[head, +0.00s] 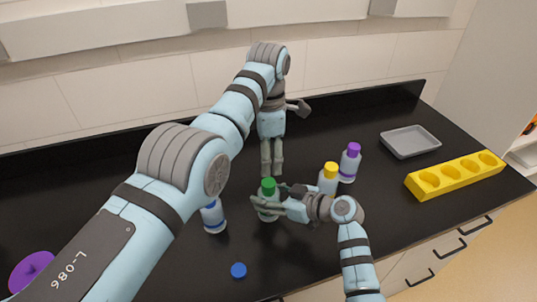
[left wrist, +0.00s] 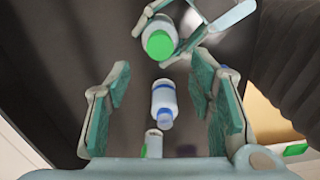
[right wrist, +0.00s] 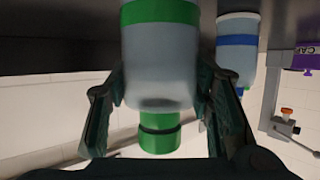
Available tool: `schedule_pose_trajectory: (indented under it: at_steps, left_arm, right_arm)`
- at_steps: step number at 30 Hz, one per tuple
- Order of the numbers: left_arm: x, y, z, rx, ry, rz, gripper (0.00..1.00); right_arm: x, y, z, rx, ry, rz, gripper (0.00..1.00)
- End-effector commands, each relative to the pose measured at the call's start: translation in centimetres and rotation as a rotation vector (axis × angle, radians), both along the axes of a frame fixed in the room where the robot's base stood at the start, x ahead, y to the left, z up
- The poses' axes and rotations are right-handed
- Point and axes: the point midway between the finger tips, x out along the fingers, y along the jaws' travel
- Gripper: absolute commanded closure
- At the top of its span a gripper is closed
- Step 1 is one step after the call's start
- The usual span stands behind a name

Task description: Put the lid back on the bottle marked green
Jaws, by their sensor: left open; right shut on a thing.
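The green-marked bottle (head: 268,207) stands on the dark counter. Its green lid (head: 268,186) sits on top; the lid also shows at the bottle's neck in the right wrist view (right wrist: 158,137). My right gripper (head: 268,204) is shut around the bottle's body, and its fingers flank the bottle in the right wrist view (right wrist: 160,95). My left gripper (head: 271,170) points down just behind and above the green lid, open and empty. In the left wrist view, the green lid (left wrist: 159,45) lies beyond the open fingers, apart from them.
A blue-marked bottle (head: 213,218) stands left of the green one. A blue lid (head: 238,270) lies near the front. Yellow-lidded (head: 328,180) and purple-lidded (head: 349,165) bottles stand right. A grey tray (head: 410,142) and yellow holed rack (head: 455,175) are farther right.

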Motion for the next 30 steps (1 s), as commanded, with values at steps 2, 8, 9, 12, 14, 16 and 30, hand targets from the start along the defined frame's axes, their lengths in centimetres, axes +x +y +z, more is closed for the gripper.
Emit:
schedule_pose_trajectory:
  at_steps: [2, 8, 9, 12, 14, 16, 30]
  left_arm:
    - [0.0, 0.0, 0.0, 0.000, 0.000, 0.089, 0.51]
    - [0.0, 0.0, 0.0, 0.000, 0.000, 0.132, 0.51]
    - [0.0, 0.0, 0.0, 0.000, 0.000, 0.131, 0.51]
    - [0.0, 0.0, -0.1, 0.000, 0.000, 0.130, 0.51]
    - [0.0, 0.0, -0.3, 0.000, 0.001, 0.130, 0.51]
    - [0.0, 0.0, -0.8, -0.001, 0.002, 0.129, 0.51]
    - [0.1, 0.0, -7.5, 0.000, 0.001, 0.129, 0.51]
  right_arm:
    - [0.0, 0.0, -0.2, -0.002, 0.002, 0.001, 1.00]
    - [0.0, 0.0, -0.2, -0.002, 0.002, 0.001, 1.00]
    - [0.0, 0.0, -0.2, -0.002, 0.002, 0.001, 1.00]
    - [0.0, 0.0, -0.2, -0.002, 0.002, 0.001, 1.00]
    - [0.0, 0.0, -0.2, -0.002, 0.002, 0.001, 1.00]
    - [0.0, 0.0, -0.2, -0.002, 0.002, 0.001, 1.00]
    - [0.0, 0.0, -0.2, -0.002, 0.002, 0.001, 1.00]
